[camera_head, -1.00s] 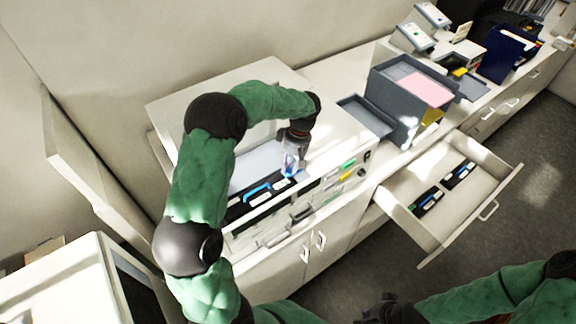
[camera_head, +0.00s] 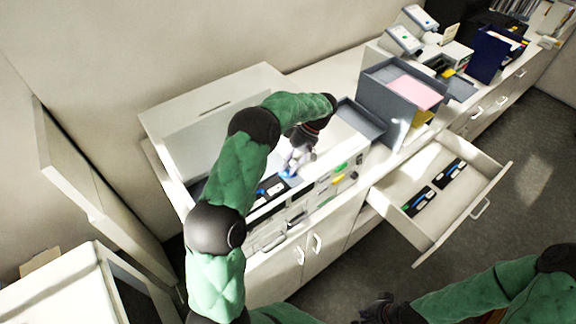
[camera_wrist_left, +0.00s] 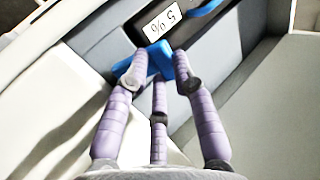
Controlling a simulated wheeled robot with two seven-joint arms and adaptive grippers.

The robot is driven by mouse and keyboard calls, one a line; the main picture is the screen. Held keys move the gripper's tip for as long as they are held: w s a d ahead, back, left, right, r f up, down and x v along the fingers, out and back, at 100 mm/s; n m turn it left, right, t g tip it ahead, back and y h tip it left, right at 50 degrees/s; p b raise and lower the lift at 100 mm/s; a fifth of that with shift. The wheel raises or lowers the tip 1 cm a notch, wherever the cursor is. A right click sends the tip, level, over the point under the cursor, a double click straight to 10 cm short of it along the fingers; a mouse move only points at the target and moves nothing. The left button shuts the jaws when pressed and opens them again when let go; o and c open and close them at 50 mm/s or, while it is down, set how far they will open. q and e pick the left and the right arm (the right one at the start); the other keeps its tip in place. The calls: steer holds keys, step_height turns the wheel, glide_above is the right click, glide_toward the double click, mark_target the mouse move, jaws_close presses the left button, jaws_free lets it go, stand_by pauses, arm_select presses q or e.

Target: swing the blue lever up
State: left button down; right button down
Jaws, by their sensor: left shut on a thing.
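The blue lever (camera_wrist_left: 158,58) is on a black panel with a white label reading "5%" in the left wrist view. In the head view a bit of its blue (camera_head: 288,175) shows below my left gripper (camera_head: 291,168), at the front edge of the white cabinet's top. The purple-grey fingers of my left gripper (camera_wrist_left: 160,75) are closed around the lever and hide part of it. My right gripper (camera_head: 378,308) is low at the front, dark and small, away from the cabinet; its fingers are unclear.
A second blue part (camera_wrist_left: 205,8) is on the black panel. An open drawer (camera_head: 440,190) with black and blue items juts out at the right. A grey box (camera_head: 395,90) with a pink sheet stands on the counter behind. Dark floor lies in front.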

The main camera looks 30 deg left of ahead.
arm_select(q)
steer(key=c, duration=1)
jaws_free()
steer(key=v, duration=1.2)
